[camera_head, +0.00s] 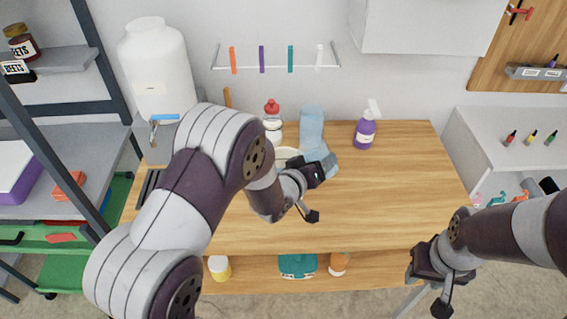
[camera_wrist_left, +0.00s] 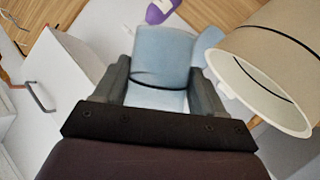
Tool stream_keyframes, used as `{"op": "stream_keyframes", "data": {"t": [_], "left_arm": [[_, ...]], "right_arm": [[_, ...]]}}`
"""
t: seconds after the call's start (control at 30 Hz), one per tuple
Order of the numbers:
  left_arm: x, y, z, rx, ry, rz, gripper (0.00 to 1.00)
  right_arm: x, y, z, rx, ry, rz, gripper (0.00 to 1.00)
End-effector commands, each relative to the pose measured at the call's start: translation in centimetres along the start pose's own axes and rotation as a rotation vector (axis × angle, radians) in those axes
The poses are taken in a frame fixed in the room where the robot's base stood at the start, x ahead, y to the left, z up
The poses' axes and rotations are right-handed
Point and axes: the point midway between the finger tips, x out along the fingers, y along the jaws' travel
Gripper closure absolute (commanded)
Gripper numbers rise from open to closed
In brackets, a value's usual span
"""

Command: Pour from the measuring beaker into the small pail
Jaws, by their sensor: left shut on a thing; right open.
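The measuring beaker (camera_head: 329,161) is light blue and see-through. My left gripper (camera_head: 318,171) is shut on it. In the left wrist view the beaker (camera_wrist_left: 160,58) sits between the two fingers (camera_wrist_left: 160,92), tilted relative to the pail. The small pail (camera_head: 287,153) is beige with a white inside, and my left arm hides much of it in the head view. In the left wrist view the pail (camera_wrist_left: 262,70) is just right of the beaker, mouth open. Contents of the beaker are not clear. My right gripper (camera_head: 420,268) is open and empty beyond the table's front right corner.
A purple pump bottle (camera_head: 364,132) stands on the wooden table (camera_head: 400,190), right of the beaker. A red-capped bottle (camera_head: 272,122) stands behind the pail. A big white container (camera_head: 157,75) is at the back left. The table's right half is mostly clear.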

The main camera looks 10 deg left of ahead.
Motion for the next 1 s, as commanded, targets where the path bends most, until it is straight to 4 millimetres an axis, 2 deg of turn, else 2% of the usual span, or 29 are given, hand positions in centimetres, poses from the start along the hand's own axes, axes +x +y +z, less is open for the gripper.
{"op": "stream_keyframes", "data": {"t": [1.0], "left_arm": [[-0.05, -0.55, -0.21, -0.124, 0.001, 0.053, 0.71]], "right_arm": [[0.17, 0.0, 0.02, 0.0, 0.0, 0.0, 0.57]]}}
